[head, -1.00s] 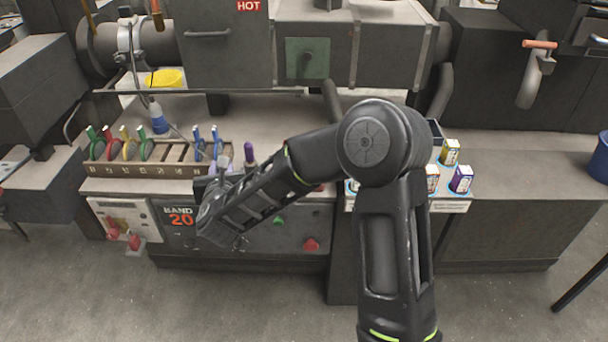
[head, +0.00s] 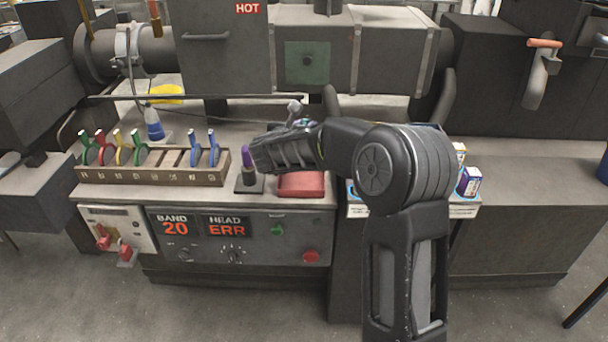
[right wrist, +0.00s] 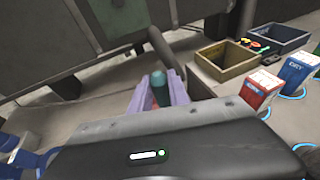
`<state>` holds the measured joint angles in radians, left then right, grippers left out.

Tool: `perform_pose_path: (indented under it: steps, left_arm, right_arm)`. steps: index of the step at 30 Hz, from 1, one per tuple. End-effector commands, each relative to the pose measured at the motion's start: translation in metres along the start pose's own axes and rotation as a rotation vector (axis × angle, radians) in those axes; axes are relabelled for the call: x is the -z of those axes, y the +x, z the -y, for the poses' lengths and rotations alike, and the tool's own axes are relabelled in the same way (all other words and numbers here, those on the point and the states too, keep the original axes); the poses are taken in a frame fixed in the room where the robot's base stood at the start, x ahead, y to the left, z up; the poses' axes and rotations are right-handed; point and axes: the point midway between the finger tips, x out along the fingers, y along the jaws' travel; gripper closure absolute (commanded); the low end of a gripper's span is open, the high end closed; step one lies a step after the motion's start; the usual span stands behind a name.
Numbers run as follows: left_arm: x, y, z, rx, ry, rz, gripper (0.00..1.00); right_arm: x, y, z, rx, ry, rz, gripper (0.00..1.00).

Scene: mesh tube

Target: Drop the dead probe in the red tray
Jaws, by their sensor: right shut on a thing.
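My right gripper (right wrist: 160,92) is shut on a dark teal, rod-like piece (right wrist: 158,90), apparently the probe, between its lilac fingers in the right wrist view. In the head view the gripper (head: 302,122) is mostly hidden behind my right wrist, above the back of the bench; a small grey round tip shows above it. The red tray (head: 301,186) lies near the bench's front edge, below and nearer than the gripper, its back part covered by my forearm. My left gripper is not in view.
A slotted rack (head: 150,175) with coloured clips is farther left. Small boxes (head: 469,182) and an olive bin (right wrist: 226,66) stand right. The hot machine body (head: 320,50) rises behind.

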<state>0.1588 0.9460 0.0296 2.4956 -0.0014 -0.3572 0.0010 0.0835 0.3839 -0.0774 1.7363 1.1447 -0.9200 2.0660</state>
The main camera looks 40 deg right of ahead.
Motion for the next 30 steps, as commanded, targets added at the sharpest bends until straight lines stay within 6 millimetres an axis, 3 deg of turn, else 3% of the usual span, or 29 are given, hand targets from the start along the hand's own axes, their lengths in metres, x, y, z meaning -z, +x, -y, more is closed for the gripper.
perform_pose_path:
  steps: [18, 30]
  left_arm:
    - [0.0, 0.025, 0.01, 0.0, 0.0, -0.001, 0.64]
    - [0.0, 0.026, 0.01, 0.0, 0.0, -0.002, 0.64]
  right_arm:
    - [0.053, 0.016, 0.0, 0.0, -0.001, 0.0, 1.0]
    - [0.057, 0.018, 0.0, 0.0, -0.001, 0.0, 1.0]
